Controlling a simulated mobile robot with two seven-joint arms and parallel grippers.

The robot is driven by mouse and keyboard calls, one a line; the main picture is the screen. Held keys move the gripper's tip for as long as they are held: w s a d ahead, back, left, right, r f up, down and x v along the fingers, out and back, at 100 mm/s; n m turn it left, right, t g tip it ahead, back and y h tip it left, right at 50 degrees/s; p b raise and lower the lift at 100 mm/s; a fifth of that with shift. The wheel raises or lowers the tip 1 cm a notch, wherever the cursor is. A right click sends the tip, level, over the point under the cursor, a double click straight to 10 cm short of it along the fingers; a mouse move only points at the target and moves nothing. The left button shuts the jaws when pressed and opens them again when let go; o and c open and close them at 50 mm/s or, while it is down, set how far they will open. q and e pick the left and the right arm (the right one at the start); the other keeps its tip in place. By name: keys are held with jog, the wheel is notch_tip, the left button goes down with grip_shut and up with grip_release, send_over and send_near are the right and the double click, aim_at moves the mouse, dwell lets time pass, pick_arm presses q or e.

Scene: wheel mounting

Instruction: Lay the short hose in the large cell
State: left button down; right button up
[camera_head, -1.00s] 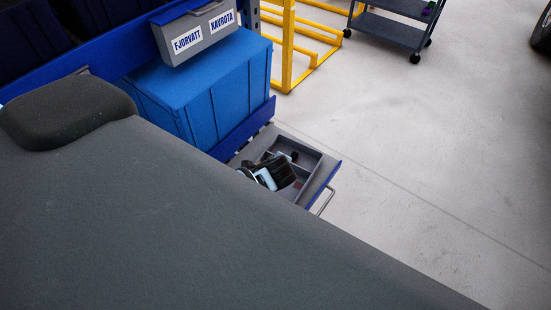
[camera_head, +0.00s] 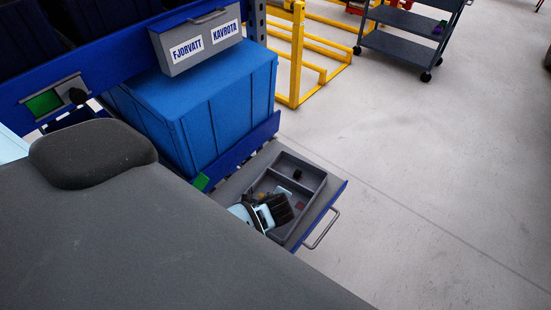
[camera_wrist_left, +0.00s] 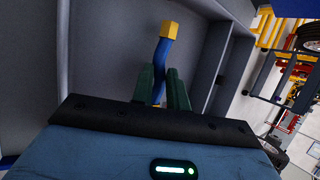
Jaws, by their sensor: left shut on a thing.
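The short hose (camera_wrist_left: 163,60) is blue with a yellow end, and it shows in the left wrist view between the green fingers. My left gripper (camera_wrist_left: 163,88) is shut on it, with the yellow end sticking out beyond the fingertips. In the head view my left gripper (camera_head: 278,208) is over the grey divided tray (camera_head: 316,208) in the pulled-out drawer, and the hose is hard to make out there. The wrist view shows grey tray walls (camera_wrist_left: 213,62) around and right of the hose. I cannot tell whether the hose touches the floor of the cell. My right gripper is not in view.
A small dark object (camera_head: 297,174) lies in the tray. The drawer has a metal handle (camera_head: 322,230). A large blue bin (camera_head: 205,110) stands behind it, under a grey labelled box (camera_head: 197,40). A yellow rack (camera_head: 296,60) and a trolley (camera_head: 405,40) stand farther off.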

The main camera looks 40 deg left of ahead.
pick_arm(q)
jog(key=shift+f, duration=0.1)
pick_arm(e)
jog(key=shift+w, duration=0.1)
pick_arm(q)
jog(key=c, duration=1.3)
grip_release()
jog(key=p+v, duration=0.2)
jog(key=v, duration=0.6)
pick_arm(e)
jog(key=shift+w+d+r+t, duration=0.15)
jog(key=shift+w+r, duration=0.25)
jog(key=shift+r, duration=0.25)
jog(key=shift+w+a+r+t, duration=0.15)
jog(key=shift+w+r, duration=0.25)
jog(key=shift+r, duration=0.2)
pick_arm(q)
jog(key=shift+f, duration=0.1)
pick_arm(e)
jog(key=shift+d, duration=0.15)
